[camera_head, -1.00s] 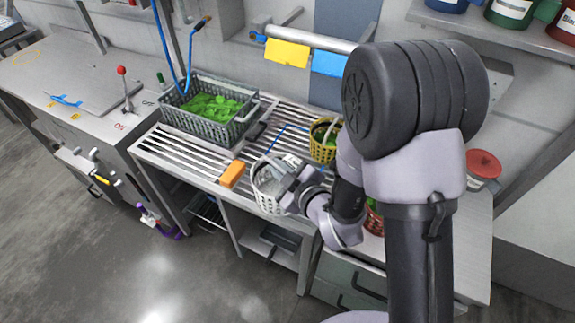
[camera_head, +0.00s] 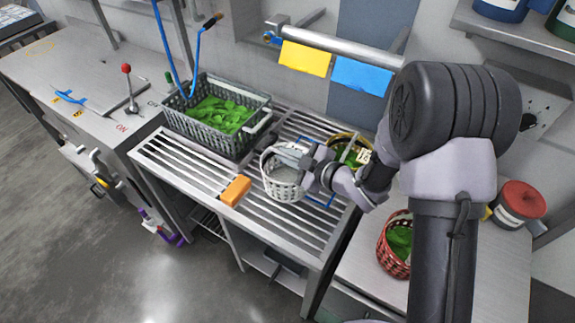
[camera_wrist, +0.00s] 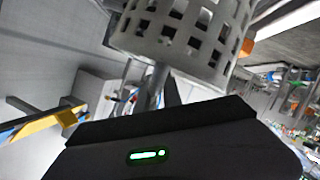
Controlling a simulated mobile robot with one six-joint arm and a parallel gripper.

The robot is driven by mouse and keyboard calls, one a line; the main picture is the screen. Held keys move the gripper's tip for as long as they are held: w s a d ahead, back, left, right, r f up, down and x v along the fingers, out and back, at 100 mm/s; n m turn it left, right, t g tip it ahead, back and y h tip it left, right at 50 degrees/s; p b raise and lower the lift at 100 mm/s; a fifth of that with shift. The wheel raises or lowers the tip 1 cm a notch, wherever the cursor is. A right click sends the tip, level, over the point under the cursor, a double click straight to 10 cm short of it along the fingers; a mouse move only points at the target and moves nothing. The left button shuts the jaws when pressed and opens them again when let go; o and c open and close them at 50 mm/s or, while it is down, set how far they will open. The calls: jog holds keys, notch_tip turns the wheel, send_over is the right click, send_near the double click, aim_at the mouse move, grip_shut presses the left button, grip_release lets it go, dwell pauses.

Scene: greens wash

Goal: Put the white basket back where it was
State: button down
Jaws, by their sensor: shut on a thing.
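The white basket (camera_head: 284,183) is over the slatted metal rack, right of the orange block. It looks upright and I see no greens in it. My gripper (camera_head: 304,160) is shut on its right side, near the rim. In the wrist view the basket's perforated wall (camera_wrist: 185,35) fills the top, just beyond the dark gripper body. My fingertips are largely hidden there. I cannot tell whether the basket's bottom touches the slats (camera_head: 195,172).
A grey crate of leaves (camera_head: 213,143) stands behind left. An orange block (camera_head: 235,191) lies on the rack's front. A yellow basket (camera_head: 341,138) is behind my wrist, with a blue-handled thing (camera_head: 322,203) nearby. A red basket of greens (camera_head: 388,258) stands right, near a red-lidded tub (camera_head: 518,204).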

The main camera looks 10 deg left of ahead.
jog(key=shift+w+f+b, duration=0.2)
jog(key=shift+f+b, duration=0.55)
jog(key=shift+f, duration=1.1)
jog(key=shift+f, duration=0.15)
jog(key=c, duration=1.5)
grip_release()
